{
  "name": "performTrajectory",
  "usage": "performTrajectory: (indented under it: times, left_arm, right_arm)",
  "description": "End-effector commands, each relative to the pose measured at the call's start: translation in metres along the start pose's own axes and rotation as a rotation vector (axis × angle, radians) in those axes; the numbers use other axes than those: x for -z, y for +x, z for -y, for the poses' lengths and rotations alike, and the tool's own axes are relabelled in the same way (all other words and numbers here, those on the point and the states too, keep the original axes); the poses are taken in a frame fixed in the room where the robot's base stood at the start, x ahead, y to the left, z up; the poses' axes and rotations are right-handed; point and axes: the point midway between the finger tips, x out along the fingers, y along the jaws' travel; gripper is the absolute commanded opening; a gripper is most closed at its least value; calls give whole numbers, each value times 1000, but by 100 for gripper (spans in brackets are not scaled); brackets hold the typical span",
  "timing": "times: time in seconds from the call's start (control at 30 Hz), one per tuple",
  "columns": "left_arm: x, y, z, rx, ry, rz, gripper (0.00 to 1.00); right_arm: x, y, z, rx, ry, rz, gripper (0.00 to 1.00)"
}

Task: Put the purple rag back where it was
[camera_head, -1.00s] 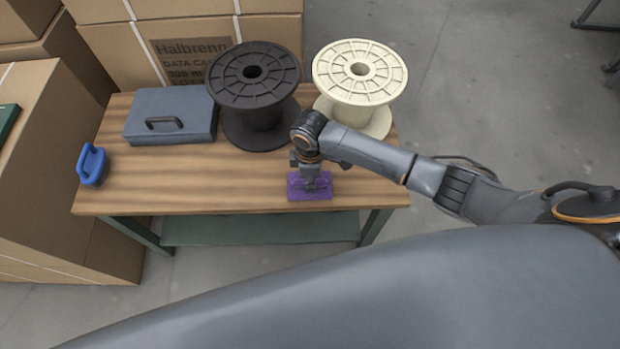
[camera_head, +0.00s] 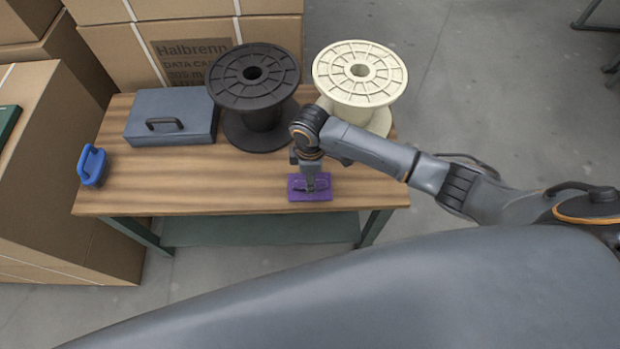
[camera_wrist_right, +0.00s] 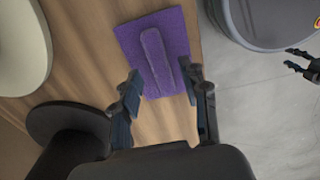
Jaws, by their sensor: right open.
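The purple rag (camera_head: 296,192) lies flat on the wooden table near its front edge, right of the middle. It has a raised fold along its centre, clear in the right wrist view (camera_wrist_right: 172,32). My right gripper (camera_head: 312,186) is over the rag, pointing down. In the right wrist view its two fingers (camera_wrist_right: 163,82) are spread apart, with the near end of the rag's fold between and just beyond the tips. Nothing is held. At the right edge of the wrist view, another dark gripper (camera_wrist_right: 303,62), apparently my left one, shows over the floor with its fingers apart.
A black spool (camera_head: 253,80) and a cream spool (camera_head: 360,75) stand at the back of the table (camera_head: 200,190). A grey case (camera_head: 168,113) and a blue-handled object (camera_head: 92,165) are on the left. Cardboard boxes (camera_head: 45,170) stand behind and left. The table's front middle is clear.

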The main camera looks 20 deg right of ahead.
Motion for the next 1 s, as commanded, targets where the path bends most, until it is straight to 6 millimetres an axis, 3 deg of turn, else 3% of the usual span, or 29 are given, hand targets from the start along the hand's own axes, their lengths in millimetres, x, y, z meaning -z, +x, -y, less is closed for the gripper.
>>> performTrajectory:
  times: [0.2, 0.43, 0.6, 1.0]
  left_arm:
    - [1, -7, 0, 0, 1, 0, 40]
    - [1, -10, 0, 0, 1, -1, 40]
    - [1, -10, 0, 0, 1, -1, 40]
    - [1, -10, 0, 0, 1, -1, 40]
  right_arm:
    - [0, -51, -1, -4, -1, -3, 44]
    - [0, -89, -1, -2, 0, -1, 44]
    - [0, -100, 0, 0, 0, -1, 44]
    - [0, -101, 0, 0, 1, 0, 44]
